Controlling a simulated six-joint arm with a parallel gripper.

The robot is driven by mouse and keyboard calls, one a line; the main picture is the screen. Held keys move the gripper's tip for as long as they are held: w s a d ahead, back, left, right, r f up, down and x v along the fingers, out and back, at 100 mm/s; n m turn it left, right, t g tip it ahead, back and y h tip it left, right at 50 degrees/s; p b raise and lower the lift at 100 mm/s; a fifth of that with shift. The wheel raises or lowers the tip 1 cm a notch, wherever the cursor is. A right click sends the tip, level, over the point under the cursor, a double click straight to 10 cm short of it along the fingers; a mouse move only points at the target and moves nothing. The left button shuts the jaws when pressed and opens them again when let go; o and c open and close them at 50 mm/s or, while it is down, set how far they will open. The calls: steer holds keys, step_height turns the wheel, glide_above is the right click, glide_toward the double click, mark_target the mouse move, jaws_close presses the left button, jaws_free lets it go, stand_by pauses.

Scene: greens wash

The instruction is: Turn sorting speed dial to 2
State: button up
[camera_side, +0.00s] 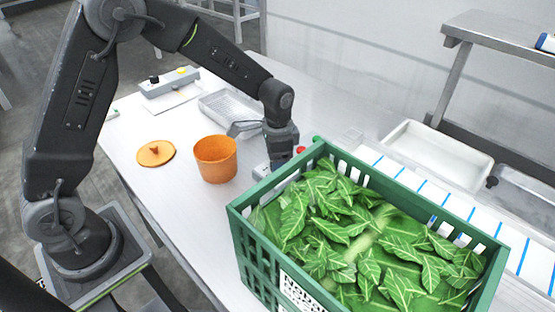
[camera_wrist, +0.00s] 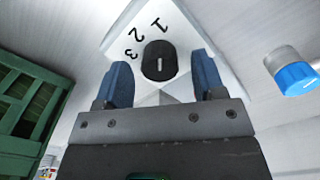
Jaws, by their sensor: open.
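The dial (camera_wrist: 160,62) is a round black knob with a short white line, on a pale plate (camera_wrist: 186,28) printed 1, 2 and 3. In the wrist view the line runs up the picture, roughly toward the 1; its exact setting is hard to tell. My gripper (camera_wrist: 161,64) is open, its two blue fingers on either side of the knob with a gap on each side. In the side view my gripper (camera_side: 283,150) points down at a pale box (camera_side: 261,171) beside the green crate; the dial itself is hidden there.
A green crate (camera_side: 238,226) of leafy greens stands close to my gripper. An orange pot (camera_side: 215,160), its lid (camera_side: 156,153) and a wire tray (camera_side: 218,103) lie left. Another control box (camera_side: 168,82) sits at the back. A blue-capped item (camera_wrist: 295,76) is right in the wrist view.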

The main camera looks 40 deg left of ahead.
steer(key=shift+f, duration=0.35)
steer(key=shift+c, duration=0.4)
steer(key=c, duration=0.8)
steer(key=shift+c, duration=0.2)
steer(key=n, duration=0.4)
steer(key=shift+n, duration=2.4)
